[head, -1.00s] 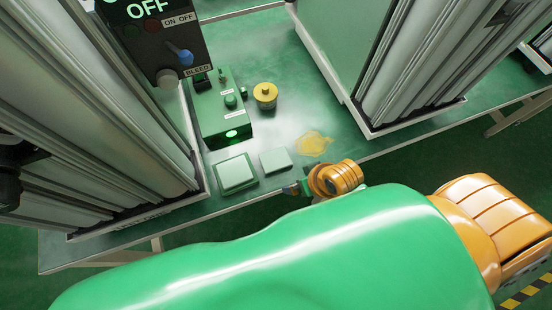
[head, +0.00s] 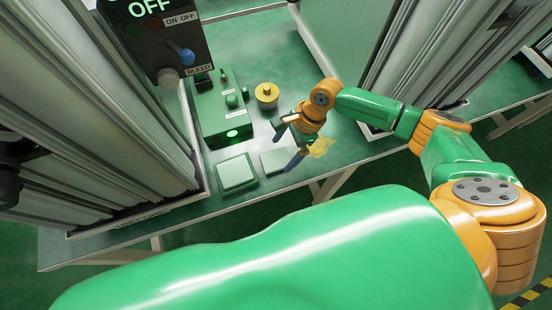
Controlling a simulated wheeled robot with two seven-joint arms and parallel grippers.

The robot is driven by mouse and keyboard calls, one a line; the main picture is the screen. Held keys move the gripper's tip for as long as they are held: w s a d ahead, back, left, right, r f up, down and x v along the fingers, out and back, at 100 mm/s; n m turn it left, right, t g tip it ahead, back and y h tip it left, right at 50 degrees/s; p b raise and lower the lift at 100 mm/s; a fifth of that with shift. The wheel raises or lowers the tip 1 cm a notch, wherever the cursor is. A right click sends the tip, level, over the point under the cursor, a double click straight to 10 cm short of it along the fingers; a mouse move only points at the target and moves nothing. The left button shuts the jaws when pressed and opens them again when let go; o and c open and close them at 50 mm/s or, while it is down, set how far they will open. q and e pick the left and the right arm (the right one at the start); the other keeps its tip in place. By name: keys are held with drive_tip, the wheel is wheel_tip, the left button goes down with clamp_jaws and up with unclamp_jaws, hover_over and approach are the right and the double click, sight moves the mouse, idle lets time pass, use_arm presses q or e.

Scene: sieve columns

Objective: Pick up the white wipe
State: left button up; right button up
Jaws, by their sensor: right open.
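A flat pale square, which looks like the white wipe (head: 271,164), lies on the green table near its front edge. A second pale square pad (head: 236,173) with a darker rim sits just left of it; I cannot tell whether this is a tray or a stack. My right gripper (head: 287,146) is open and empty, tilted down above the table. In the picture its fingers are at the right and upper side of the wipe, and one fingertip partly covers its right edge. I cannot tell its exact height. My left gripper is not in view.
A green control box (head: 222,115) and a yellow-topped knob (head: 266,92) stand behind. Tall metal columns flank the left (head: 110,110) and right sides. A dark switch panel (head: 160,45) hangs upper left.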

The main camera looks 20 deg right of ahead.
sight(278, 159)
drive_tip(key=x, duration=0.3)
drive_tip(key=shift+w+f, duration=0.25)
drive_tip(key=shift+f, duration=0.15)
drive_tip(key=c, duration=1.3)
wheel_tip(278, 159, up, 3)
drive_tip(key=shift+r+p, duration=0.25)
drive_tip(key=shift+p, duration=0.15)
drive_tip(key=shift+c, duration=0.2)
drive_tip(key=s+a+r+p, duration=0.2)
drive_tip(key=s+a+r, duration=0.6)
drive_tip(key=s, duration=0.3)
drive_tip(key=shift+s+r, duration=0.25)
drive_tip(key=shift+r, duration=0.55)
